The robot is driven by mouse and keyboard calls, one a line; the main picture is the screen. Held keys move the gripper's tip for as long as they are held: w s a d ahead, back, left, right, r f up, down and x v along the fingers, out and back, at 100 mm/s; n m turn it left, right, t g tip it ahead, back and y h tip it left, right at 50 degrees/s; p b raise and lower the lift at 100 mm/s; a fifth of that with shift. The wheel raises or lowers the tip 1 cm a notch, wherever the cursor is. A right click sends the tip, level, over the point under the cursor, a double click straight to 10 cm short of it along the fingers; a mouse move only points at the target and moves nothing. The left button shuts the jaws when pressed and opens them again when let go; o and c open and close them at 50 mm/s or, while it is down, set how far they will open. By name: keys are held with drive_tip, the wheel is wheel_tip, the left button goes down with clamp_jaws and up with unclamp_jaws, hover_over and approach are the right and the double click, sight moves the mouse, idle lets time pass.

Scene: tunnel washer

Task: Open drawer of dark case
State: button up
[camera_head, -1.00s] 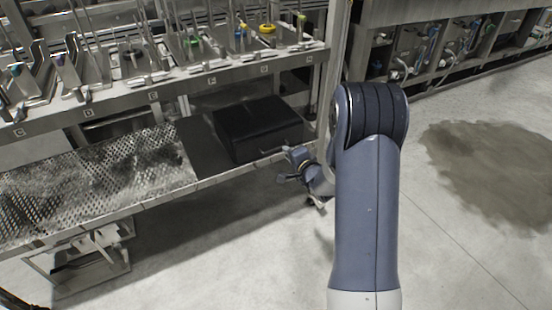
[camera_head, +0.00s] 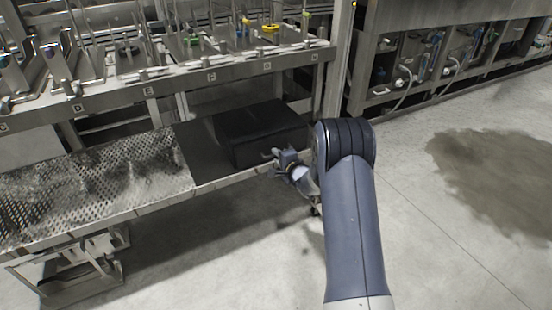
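The dark case (camera_head: 258,128) is a black box on the right part of the low metal shelf, under the upper rack. Its front face is in shadow, and I cannot make out the drawer's edges or how far it is open. My gripper (camera_head: 270,155) is at the front right of the case, close to its lower front face. The fingers are small and dark here, so I cannot tell whether they touch the case or are open or shut. My own arm stands to the right of the case.
The low shelf (camera_head: 100,176) has a perforated, stained top left of the case. The upper rack (camera_head: 130,88) with several metal fixtures overhangs the case. A metal post (camera_head: 337,65) stands right of it. The floor (camera_head: 400,260) in front is clear, with a dark wet patch (camera_head: 490,170) at right.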

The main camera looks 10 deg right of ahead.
drive_tip(key=shift+w+a+f, duration=0.15)
drive_tip(key=shift+w+a, duration=0.05)
drive_tip(key=shift+w, duration=0.4)
drive_tip(key=shift+c, duration=0.4)
clamp_jaws()
